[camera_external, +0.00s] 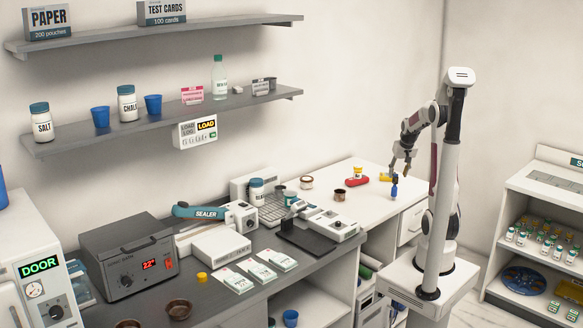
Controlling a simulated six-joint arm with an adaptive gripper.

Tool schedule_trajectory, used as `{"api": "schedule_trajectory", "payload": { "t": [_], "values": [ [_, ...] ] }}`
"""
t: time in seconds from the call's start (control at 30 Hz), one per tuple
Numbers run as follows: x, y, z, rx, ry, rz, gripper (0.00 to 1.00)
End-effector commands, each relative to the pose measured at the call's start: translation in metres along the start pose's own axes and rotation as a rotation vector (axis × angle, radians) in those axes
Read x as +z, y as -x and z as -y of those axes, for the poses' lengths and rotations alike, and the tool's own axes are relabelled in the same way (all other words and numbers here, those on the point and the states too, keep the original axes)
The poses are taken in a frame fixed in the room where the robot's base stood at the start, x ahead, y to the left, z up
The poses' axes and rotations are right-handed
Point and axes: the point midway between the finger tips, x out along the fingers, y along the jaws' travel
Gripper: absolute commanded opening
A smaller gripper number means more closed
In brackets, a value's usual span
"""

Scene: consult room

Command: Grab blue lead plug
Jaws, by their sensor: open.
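A small blue object (394,190), which looks like the blue lead plug, shows upright at the right part of the white counter. My gripper (395,177) points down right above it, with its fingertips at or very near its top. My gripper is open. The fingers are too small to tell whether they are around the plug or only over it.
A yellow piece (385,177) lies just left of my gripper, and a red piece (357,182) is farther left. The white counter (385,208) is bare in front.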

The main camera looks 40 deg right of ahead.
Motion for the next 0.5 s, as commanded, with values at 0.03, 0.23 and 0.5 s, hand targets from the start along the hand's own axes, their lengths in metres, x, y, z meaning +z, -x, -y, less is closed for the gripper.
{"api": "schedule_trajectory", "payload": {
  "t": [0.03,0.23,0.5],
  "values": [
    [0.001,-0.005,0.000,0.000,0.000,0.002,0.41],
    [0.001,-0.015,0.000,0.000,0.000,0.000,0.41],
    [0.000,-0.015,0.000,0.000,0.000,-0.001,0.41]
  ]
}}
